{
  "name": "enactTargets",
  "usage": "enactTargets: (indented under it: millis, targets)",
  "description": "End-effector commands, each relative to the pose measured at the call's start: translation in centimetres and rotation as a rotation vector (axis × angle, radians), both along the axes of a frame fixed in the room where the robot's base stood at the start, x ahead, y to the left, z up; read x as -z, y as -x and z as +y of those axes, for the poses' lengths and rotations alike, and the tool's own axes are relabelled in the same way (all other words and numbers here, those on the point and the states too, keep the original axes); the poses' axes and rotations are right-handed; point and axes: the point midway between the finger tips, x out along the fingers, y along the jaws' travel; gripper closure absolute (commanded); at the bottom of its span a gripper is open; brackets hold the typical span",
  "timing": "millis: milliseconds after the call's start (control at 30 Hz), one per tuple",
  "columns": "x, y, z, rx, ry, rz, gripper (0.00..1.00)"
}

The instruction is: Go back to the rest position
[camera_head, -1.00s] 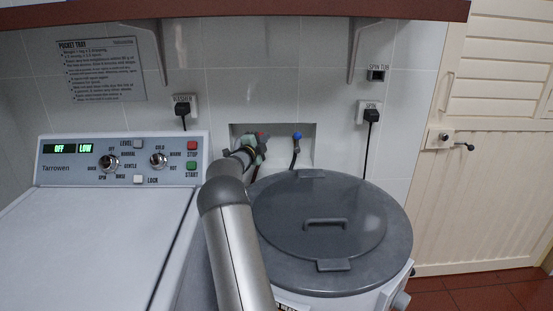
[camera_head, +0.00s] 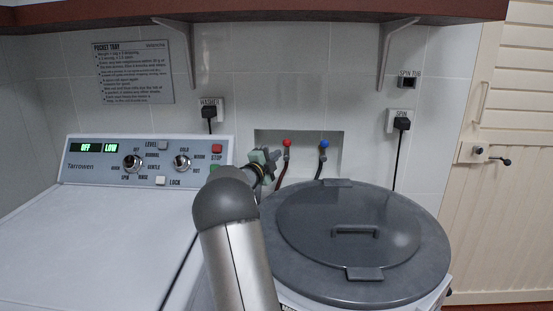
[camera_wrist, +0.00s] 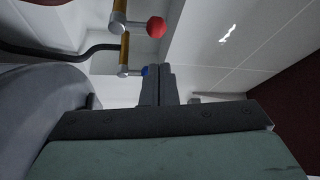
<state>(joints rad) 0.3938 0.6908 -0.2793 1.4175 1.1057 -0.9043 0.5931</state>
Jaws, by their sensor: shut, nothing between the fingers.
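My gripper (camera_head: 272,157) is in front of the wall recess, left of the red tap and above the gap between the washer and the spin tub. My grey arm reaches up to it from the bottom of the head view. In the wrist view my gripper's fingers (camera_wrist: 157,84) are closed together with nothing between them. The red tap knob (camera_wrist: 156,27) and the blue tap knob (camera_wrist: 146,71) lie beyond the fingers there, apart from them as far as I can tell. The fingertips are too small to make out clearly in the head view.
The washer (camera_head: 90,230) with its control panel stands left, its display reading OFF and LOW. The spin tub's grey lid (camera_head: 420,250) is closed at right. The wall recess (camera_head: 305,140) holds red and blue taps with hoses. A brown shelf (camera_head: 300,12) hangs above; a cream door (camera_head: 500,230) is right.

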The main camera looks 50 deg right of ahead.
Motion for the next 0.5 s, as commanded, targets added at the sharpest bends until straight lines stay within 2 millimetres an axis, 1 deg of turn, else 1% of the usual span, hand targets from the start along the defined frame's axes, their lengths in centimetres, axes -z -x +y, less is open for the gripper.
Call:
enactTargets:
  millis: [433, 500]
  targets:
    - [-0.05, -0.02, -0.03, 0.0, 0.0, 0.0, 1.0]
    - [-0.3, -0.3, 0.36, -0.017, -0.006, 0.009, 1.0]
